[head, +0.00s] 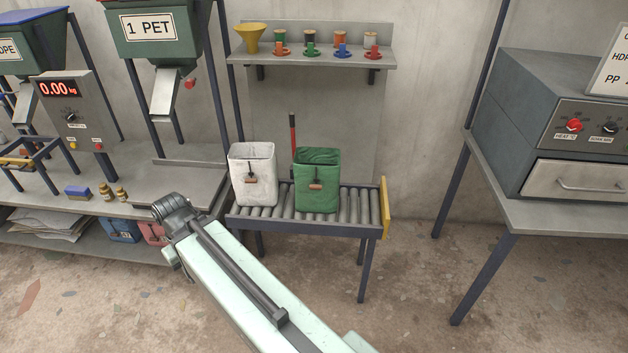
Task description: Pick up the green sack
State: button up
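The green sack (317,181) stands upright on the right part of a small roller conveyor (352,206). It has an open top and a small brown handle on its front. A white sack (253,176) stands to its left on the same rollers, a small gap apart. My arm reaches up from the bottom of the head view, and its end is to the left of and below both sacks, apart from them. My gripper fingers cannot be made out, so I cannot tell whether they are open or shut.
A yellow end stop (385,207) closes the conveyor's right end. A red-handled tool (293,140) stands behind the sacks. A shelf (310,58) with a funnel and spools hangs above. A bench with a scale (75,115) is left; an oven (560,125) on a table is right.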

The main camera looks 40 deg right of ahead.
aim_at(317, 181)
jog(key=u, duration=0.05)
jog(key=i, duration=1.5)
jog(key=z, duration=0.05)
